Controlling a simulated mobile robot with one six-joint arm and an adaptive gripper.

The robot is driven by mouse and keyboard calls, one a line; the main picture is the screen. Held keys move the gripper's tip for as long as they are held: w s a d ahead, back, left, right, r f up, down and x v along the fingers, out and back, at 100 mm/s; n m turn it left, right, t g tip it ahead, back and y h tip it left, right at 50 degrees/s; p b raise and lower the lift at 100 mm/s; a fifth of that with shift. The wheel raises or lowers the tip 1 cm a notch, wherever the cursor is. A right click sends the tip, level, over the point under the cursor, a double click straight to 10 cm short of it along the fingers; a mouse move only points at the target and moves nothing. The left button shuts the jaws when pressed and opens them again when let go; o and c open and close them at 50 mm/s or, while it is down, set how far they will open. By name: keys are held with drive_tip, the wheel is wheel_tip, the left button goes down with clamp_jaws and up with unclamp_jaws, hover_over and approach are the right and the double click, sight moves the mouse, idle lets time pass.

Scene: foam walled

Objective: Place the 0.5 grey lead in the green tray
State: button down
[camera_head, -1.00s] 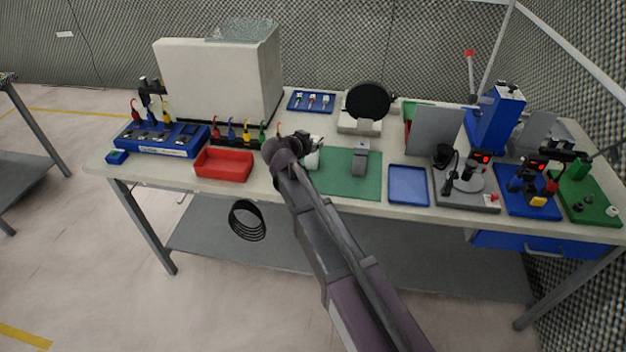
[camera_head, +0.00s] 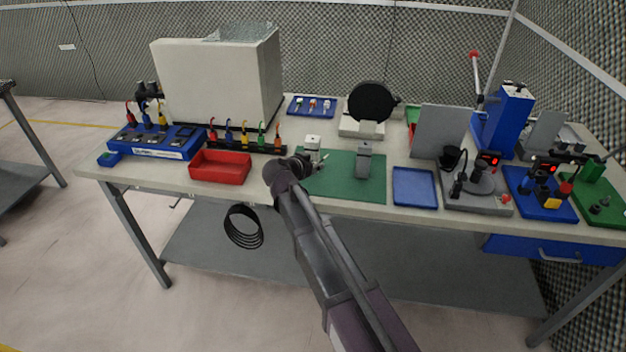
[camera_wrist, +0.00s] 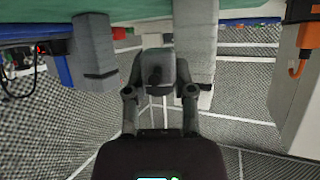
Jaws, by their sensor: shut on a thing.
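My gripper (camera_head: 306,164) is over the left part of the green mat (camera_head: 340,188), just in front of a small white block (camera_head: 312,145). In the wrist view my gripper (camera_wrist: 160,92) is shut on a dark grey piece (camera_wrist: 155,72), which sits between the two fingers. I cannot read a size on it or confirm that it is the 0.5 grey lead. A strip of green (camera_head: 409,129) shows beside red behind a grey panel; whether it is the green tray is unclear.
A grey block (camera_head: 364,160) stands on the mat, right of my gripper. A red bin (camera_head: 220,168) and a rack of coloured leads (camera_head: 245,146) are to the left. A blue tray (camera_head: 414,188) lies right of the mat. Test fixtures crowd the right end.

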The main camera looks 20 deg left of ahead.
sight(314, 183)
idle(0.3)
drive_tip(key=shift+f+b, duration=2.25)
drive_tip(key=shift+f, duration=0.15)
drive_tip(key=shift+c, duration=2.3)
unclamp_jaws()
drive_tip(key=shift+r, duration=0.2)
drive_tip(key=p+v, duration=0.5)
drive_tip(key=v, duration=0.7)
